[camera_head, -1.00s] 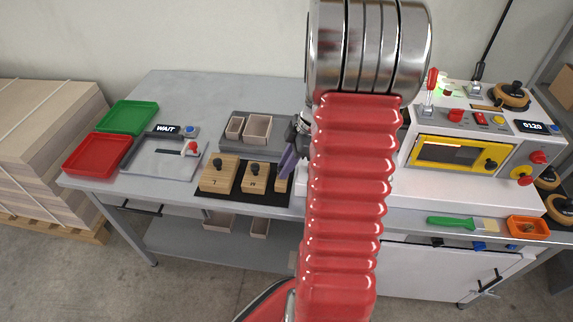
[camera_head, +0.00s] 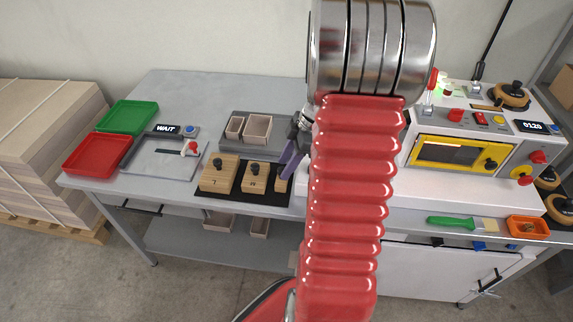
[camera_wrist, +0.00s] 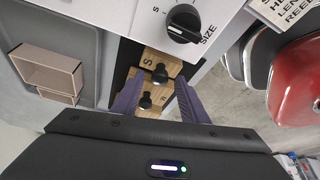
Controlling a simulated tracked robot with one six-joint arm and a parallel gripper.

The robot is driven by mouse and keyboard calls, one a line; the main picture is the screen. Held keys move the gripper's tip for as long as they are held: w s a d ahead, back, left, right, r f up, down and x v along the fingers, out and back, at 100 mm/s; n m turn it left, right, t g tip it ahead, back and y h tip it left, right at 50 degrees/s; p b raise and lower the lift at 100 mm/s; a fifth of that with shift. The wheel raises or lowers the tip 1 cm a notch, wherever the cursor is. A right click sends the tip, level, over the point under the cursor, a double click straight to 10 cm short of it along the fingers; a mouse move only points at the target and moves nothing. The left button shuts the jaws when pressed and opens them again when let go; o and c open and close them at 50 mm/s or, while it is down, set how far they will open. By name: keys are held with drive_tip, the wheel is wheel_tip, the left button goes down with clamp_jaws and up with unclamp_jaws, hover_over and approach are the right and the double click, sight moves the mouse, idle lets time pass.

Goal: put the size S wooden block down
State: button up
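The size S wooden block (camera_wrist: 166,61), with a black knob, sits on the dark mat (camera_wrist: 122,73) in the wrist view. In the head view the S block (camera_head: 282,184) stands at the right end of the row, partly hidden by my gripper and arm. The M block (camera_head: 255,178) stands to its left, and it also shows in the wrist view (camera_wrist: 134,92). My gripper (camera_wrist: 159,78) has its two purple fingers spread, with the S knob between the tips and visible gaps on both sides. In the head view my gripper (camera_head: 291,160) is close over the S block.
The L block (camera_head: 219,175) stands left of M on the same mat. A grey tray with open boxes (camera_head: 257,129) lies behind the blocks. The white machine with a SIZE dial (camera_wrist: 184,22) is close beside the S block. Red and green trays (camera_head: 97,155) lie far left.

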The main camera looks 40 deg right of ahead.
drive_tip(key=v, duration=1.1)
drive_tip(key=shift+a, duration=0.1)
idle(0.4)
drive_tip(key=s+a+r+m+t+h, duration=0.1)
drive_tip(key=s+a+r+m, duration=0.1)
drive_tip(key=a, duration=0.8)
drive_tip(key=s+a+r+m+t+h, duration=0.1)
drive_tip(key=a+m, duration=0.4)
drive_tip(key=a, duration=0.5)
drive_tip(key=s+a+r+m+h, duration=0.1)
drive_tip(key=s+a+r+m, duration=0.2)
drive_tip(key=a, duration=0.8)
wheel_tip(320, 180, up, 3)
drive_tip(key=shift+s+f+m+t+h, duration=0.15)
drive_tip(key=shift+s+m+t+h, duration=0.15)
drive_tip(key=shift+s+t, duration=0.15)
